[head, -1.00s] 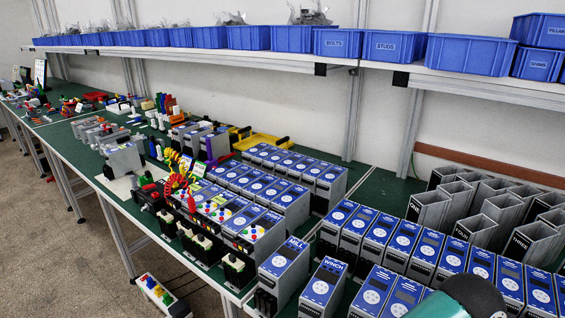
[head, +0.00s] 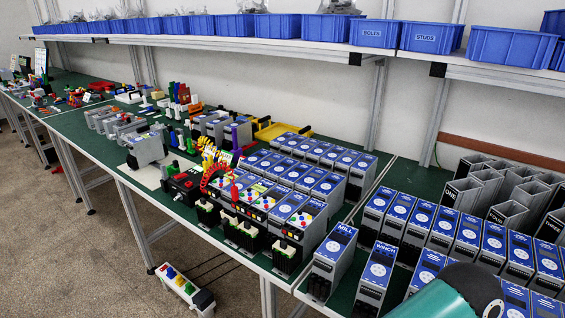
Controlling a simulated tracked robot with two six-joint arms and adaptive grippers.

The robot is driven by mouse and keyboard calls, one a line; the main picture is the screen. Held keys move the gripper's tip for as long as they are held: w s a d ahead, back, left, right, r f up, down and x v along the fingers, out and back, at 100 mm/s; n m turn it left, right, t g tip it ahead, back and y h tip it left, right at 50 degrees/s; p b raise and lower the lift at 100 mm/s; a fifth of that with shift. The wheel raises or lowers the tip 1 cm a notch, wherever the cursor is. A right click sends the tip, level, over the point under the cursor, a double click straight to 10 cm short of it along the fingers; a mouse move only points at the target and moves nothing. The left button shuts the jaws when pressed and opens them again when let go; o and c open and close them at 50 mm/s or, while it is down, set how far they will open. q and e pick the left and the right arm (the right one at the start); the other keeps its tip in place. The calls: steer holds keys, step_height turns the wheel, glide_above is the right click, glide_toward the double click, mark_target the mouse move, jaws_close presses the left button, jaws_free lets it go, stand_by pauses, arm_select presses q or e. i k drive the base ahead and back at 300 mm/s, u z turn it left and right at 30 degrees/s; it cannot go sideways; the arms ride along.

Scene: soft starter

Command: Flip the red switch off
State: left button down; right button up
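A black box with red parts on top (head: 184,184) stands at the front edge of the green bench, left of the middle in the head view. To its right, a curved red piece (head: 214,176) and a thin upright red piece (head: 235,195) show among the blue-topped units. These parts are too small to tell which is the red switch or whether it is on or off. A teal and black part of my arm (head: 455,290) shows at the bottom right. Neither gripper is in view.
Grey units with blue tops crowd the bench, among them MILL (head: 334,255) and WINCH (head: 376,273). Blue bins (head: 375,33) line the shelf above. The floor at the front left (head: 60,250) is free.

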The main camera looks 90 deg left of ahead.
mark_target(182, 175)
steer(key=u, duration=0.3)
steer(key=k, duration=1.95)
steer(key=u, duration=1.5)
steer(key=i, duration=1)
